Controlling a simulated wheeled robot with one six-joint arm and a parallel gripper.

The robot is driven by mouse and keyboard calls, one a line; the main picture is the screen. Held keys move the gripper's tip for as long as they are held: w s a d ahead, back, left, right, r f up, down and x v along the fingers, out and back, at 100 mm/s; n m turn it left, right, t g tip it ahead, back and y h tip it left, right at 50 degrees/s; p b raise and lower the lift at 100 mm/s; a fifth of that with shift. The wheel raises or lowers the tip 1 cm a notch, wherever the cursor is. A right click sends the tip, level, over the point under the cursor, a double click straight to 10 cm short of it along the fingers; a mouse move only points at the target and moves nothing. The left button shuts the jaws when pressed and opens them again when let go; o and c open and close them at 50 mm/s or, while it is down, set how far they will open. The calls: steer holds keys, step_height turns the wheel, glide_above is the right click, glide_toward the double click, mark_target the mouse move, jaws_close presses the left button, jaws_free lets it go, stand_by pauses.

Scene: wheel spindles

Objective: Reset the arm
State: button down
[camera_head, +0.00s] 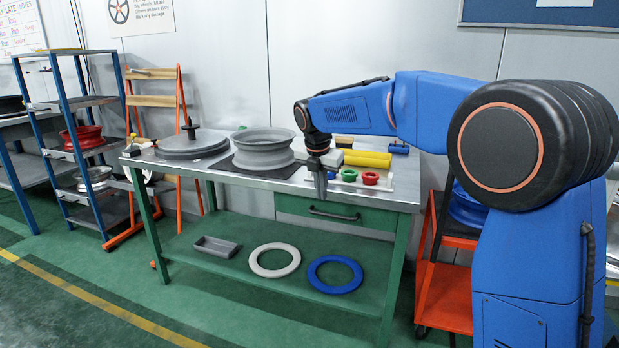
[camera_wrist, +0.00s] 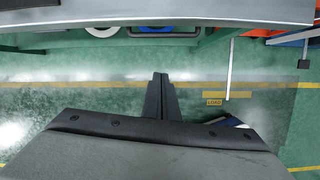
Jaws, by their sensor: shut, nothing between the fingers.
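My blue arm (camera_head: 357,107) reaches from the right over the workbench (camera_head: 262,183) in the head view. My gripper (camera_head: 319,188) points down near the front edge of the bench top, close to the red and green cups. It is shut and empty. In the wrist view my gripper (camera_wrist: 160,82) shows its fingers together above the green floor, with the bench edge (camera_wrist: 160,20) at the top of the picture.
A grey wheel rim (camera_head: 262,148) sits on a dark mat, beside a flat grey disc (camera_head: 192,147). Yellow cylinders (camera_head: 367,159), a green cup (camera_head: 349,175) and a red cup (camera_head: 370,178) are near my gripper. The lower shelf holds a tray (camera_head: 215,246), a white ring (camera_head: 254,265) and a blue ring (camera_head: 316,281).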

steer(key=s+d+r+m, duration=0.2)
steer(key=s+d+m, duration=1.4)
steer(key=s, duration=0.6)
steer(key=s+d+f+m, duration=0.2)
steer(key=s+f+m, duration=0.1)
steer(key=s, duration=0.4)
steer(key=s+d+f+m+t, duration=0.1)
steer(key=s+d+f+m, duration=0.2)
steer(key=s+m, duration=0.3)
steer(key=s+d+f+m+y, duration=0.1)
steer(key=s+d+f+m, duration=0.2)
steer(key=s, duration=0.6)
step_height(320, 180, down, 2)
steer(key=shift+s+d+m+t, duration=0.25)
steer(key=shift+s+m+t, duration=0.15)
steer(key=shift+m, duration=0.7)
